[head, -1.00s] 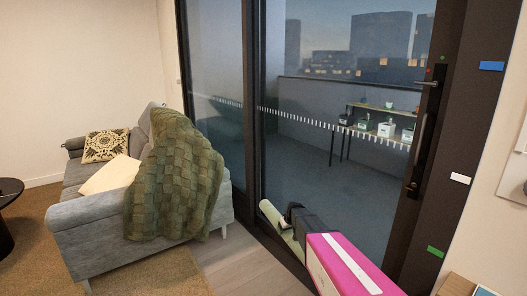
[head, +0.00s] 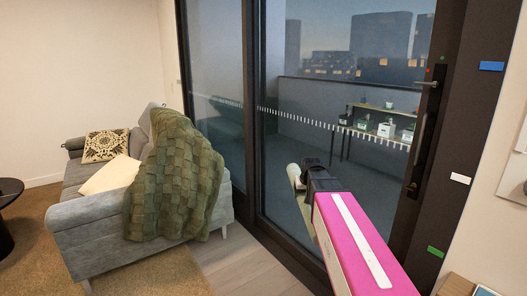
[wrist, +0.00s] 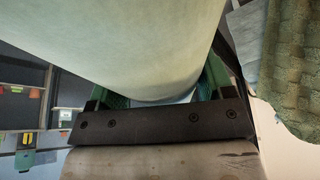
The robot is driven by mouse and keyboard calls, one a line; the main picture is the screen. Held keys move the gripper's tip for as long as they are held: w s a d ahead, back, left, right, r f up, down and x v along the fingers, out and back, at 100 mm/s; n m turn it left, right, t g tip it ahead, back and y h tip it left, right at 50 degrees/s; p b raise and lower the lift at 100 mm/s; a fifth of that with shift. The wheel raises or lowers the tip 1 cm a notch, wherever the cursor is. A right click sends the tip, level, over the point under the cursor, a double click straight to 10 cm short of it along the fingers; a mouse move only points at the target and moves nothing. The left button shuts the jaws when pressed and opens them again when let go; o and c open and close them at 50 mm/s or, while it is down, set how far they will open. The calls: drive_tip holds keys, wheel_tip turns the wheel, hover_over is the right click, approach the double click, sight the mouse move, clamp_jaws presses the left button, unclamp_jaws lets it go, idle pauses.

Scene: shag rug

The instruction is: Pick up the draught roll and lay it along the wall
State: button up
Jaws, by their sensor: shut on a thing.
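The draught roll (head: 294,176) is a pale green-cream cylinder. In the head view its near-left end shows beside my gripper (head: 317,180), in front of the glass door; the rest is hidden behind my pink and white arm. In the wrist view the roll (wrist: 140,40) fills the upper middle, between the green fingers of my gripper (wrist: 160,98), which is shut on it. The roll is held up off the floor. The pale wall (head: 75,70) stands at the left, behind the sofa.
A grey sofa (head: 90,220) with a green knitted throw (head: 175,180) stands left of my arm. The dark-framed sliding glass door (head: 330,110) is ahead. Bare wood floor (head: 225,262) lies between sofa and door. A dark round table (head: 8,215) is at the far left.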

sight(304, 196)
drive_tip(key=shift+m, duration=0.4)
drive_tip(key=shift+s+d+r, duration=0.25)
drive_tip(key=shift+s+r, duration=0.45)
drive_tip(key=shift+r, duration=0.25)
drive_tip(key=shift+s+d+r, duration=0.2)
drive_tip(key=shift+s+r, duration=0.5)
drive_tip(key=shift+r, duration=0.2)
